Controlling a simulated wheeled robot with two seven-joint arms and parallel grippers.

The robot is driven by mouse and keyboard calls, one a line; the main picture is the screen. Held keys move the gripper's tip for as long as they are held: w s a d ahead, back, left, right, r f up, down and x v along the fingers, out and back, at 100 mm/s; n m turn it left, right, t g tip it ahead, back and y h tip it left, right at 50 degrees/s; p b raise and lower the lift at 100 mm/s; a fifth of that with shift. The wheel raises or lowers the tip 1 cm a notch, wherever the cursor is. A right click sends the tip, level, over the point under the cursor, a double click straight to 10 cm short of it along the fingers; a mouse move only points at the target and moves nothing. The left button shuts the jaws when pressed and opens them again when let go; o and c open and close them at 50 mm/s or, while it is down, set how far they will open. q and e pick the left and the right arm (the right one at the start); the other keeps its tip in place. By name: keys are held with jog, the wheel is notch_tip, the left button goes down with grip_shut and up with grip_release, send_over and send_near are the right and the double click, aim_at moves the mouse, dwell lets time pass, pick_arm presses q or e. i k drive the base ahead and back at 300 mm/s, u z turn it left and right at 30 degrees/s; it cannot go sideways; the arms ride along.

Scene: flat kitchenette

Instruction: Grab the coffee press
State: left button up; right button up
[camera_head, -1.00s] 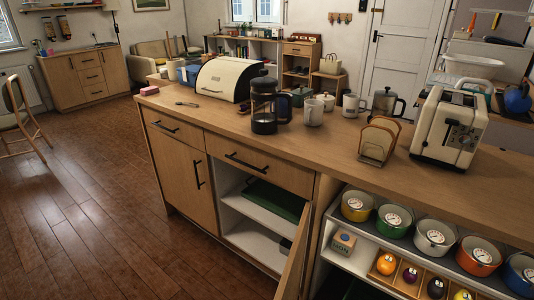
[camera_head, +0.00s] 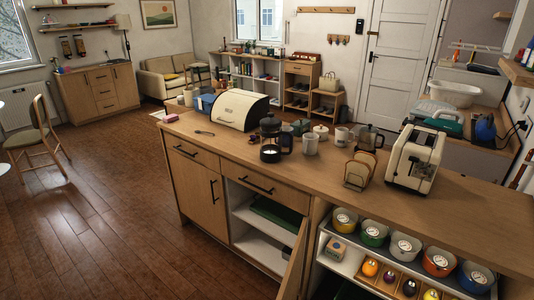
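The coffee press (camera_head: 270,144) stands upright on the wooden counter (camera_head: 330,192), near its front edge and left of the middle. It has a dark lid and plunger knob, a glass body with dark bands, and a black handle on its right side. Neither of my grippers shows in the head view.
Below, a cabinet door (camera_head: 295,265) hangs open beside a shelf of coloured tins (camera_head: 404,247).

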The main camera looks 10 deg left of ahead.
aim_at(271, 139)
jog(key=u, duration=1.95)
jog(key=i, duration=2.35)
jog(key=z, duration=2.55)
jog(key=i, duration=1)
